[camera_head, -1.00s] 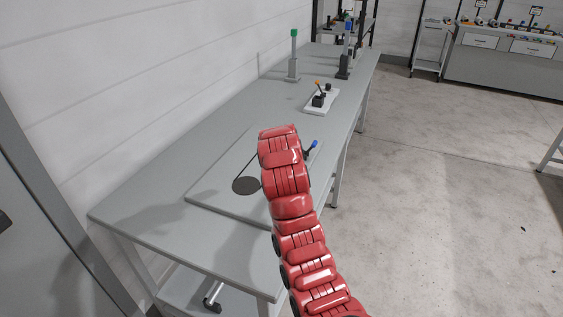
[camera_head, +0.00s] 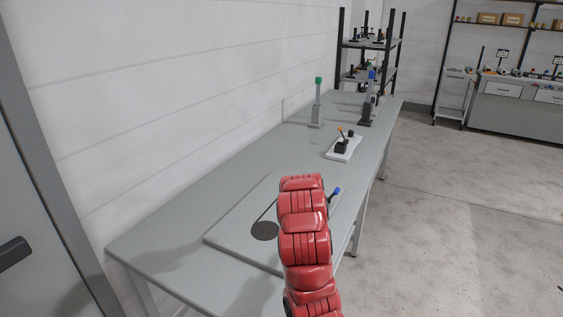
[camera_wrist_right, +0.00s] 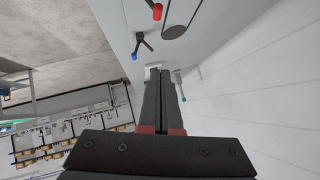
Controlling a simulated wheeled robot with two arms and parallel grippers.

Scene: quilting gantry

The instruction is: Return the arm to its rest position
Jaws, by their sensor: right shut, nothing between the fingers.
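My red right arm (camera_head: 305,235) rises from the bottom of the head view in front of the grey workbench (camera_head: 160,240). Its gripper is hidden there behind the arm. In the right wrist view, my right gripper (camera_wrist_right: 160,74) has its two dark fingers together, with nothing between them. The fingers point toward the bench side, and the view shows the bench at a steep tilt. My left gripper is in neither view.
A flat board (camera_head: 235,230) with a dark disc (camera_head: 265,231) lies on the bench near the arm. A blue-tipped handle (camera_head: 335,192) shows behind the arm. Farther back stand a white-based lever fixture (camera_head: 343,148) and a green-topped post (camera_head: 318,105). Open floor (camera_head: 460,230) lies right.

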